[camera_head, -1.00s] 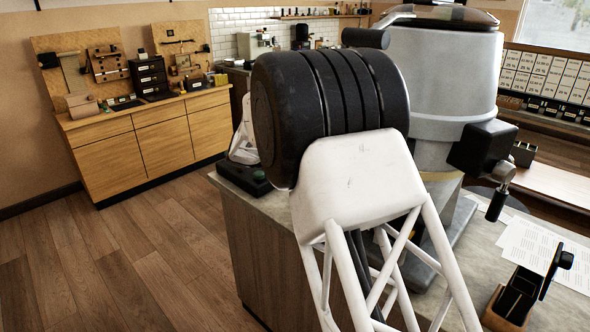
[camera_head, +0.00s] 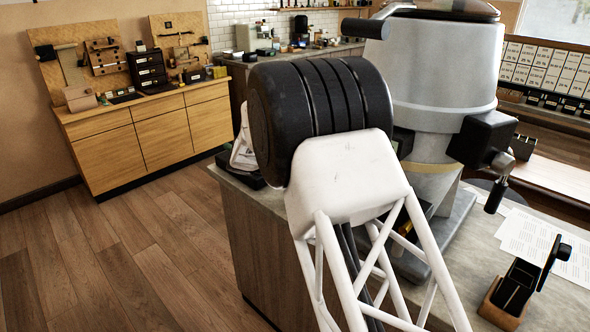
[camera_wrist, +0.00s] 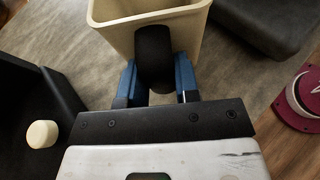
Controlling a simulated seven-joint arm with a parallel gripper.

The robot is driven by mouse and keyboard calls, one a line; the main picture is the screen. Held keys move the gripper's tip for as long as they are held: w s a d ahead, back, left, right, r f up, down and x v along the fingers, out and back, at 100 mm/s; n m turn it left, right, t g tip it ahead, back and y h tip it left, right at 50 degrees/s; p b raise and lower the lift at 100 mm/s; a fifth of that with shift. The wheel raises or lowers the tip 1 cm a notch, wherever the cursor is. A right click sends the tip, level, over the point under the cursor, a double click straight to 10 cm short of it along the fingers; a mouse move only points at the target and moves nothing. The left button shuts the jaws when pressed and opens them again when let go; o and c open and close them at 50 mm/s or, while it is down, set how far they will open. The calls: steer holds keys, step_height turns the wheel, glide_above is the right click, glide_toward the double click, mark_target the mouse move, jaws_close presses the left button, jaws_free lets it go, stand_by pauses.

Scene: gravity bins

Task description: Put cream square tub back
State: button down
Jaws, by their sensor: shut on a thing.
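The cream square tub (camera_wrist: 192,38) is at the top of the wrist view, with its open top partly showing. A black rounded piece (camera_wrist: 154,55), which looks like its handle, stands against its near wall. My gripper (camera_wrist: 155,78) has its blue fingers on either side of this black piece and is shut on it. In the head view the tub and my gripper are hidden or out of frame, and my white and black arm fills the middle. The tub's place is not identifiable.
The wrist view shows a grey surface, a dark box (camera_wrist: 30,85) with a cream round knob (camera_wrist: 42,134), a dark grey block (camera_wrist: 270,22) and a dark red round piece (camera_wrist: 300,98). In the head view, a large grey machine (camera_head: 440,80) stands behind my arm and a small organiser (camera_head: 516,288) front right.

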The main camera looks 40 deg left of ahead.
steer(key=shift+f, duration=0.4)
steer(key=shift+f, duration=0.5)
stand_by(0.8)
steer(key=c, duration=0.8)
jaws_free()
steer(key=shift+v, duration=3.9)
